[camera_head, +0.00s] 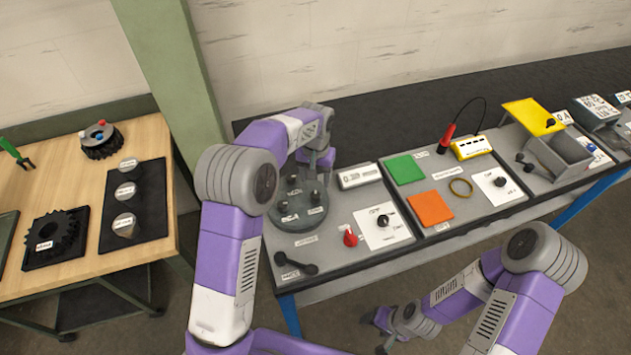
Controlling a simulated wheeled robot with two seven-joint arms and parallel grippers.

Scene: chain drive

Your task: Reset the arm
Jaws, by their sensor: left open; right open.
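My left arm bends over the back left of the grey bench. My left gripper (318,160) is open and hangs beside the round dark fixture (300,215) with pegs, close to its far side. Whether it touches the fixture I cannot tell. My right gripper (384,330) is open and low in front of the bench's front edge, over the floor. It is small in view and partly cut off by the bottom edge. I see nothing held in either gripper.
The grey bench holds a green pad (405,169), an orange pad (430,208), a red knob (350,237) and a yellow box (472,147). A wooden table (145,262) with a sprocket (54,236) stands left. A green post (180,80) stands between them. Floor is clear in front.

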